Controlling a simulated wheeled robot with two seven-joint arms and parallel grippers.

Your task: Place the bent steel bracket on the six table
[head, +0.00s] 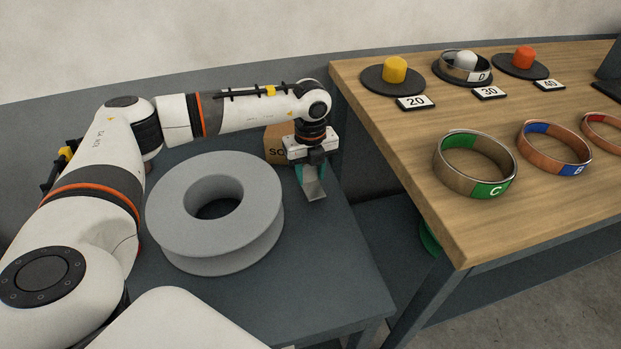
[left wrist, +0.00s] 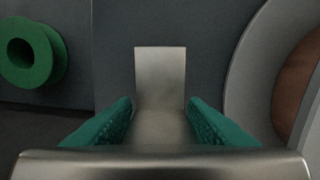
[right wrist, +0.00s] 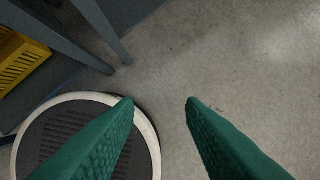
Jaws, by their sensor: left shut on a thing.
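The bent steel bracket (head: 314,188) is a bare metal strip with a bend. My left gripper (head: 312,172) is shut on it, with the bracket hanging below the fingers over the right part of the grey table (head: 310,285). In the left wrist view the bracket (left wrist: 160,75) shows between the green fingers (left wrist: 160,112). I cannot tell whether its lower end touches the table. No mark reading six is in view. My right gripper (right wrist: 160,104) shows only in the right wrist view; it is open and empty above the floor.
A large grey spool (head: 165,230) lies on the grey table, left of the bracket. A cardboard box (head: 274,148) stands behind the gripper. The wooden table (head: 400,150) at right carries lettered rings (head: 490,190) and numbered posts (head: 395,69). A green spool (left wrist: 55,55) is beside the grey table.

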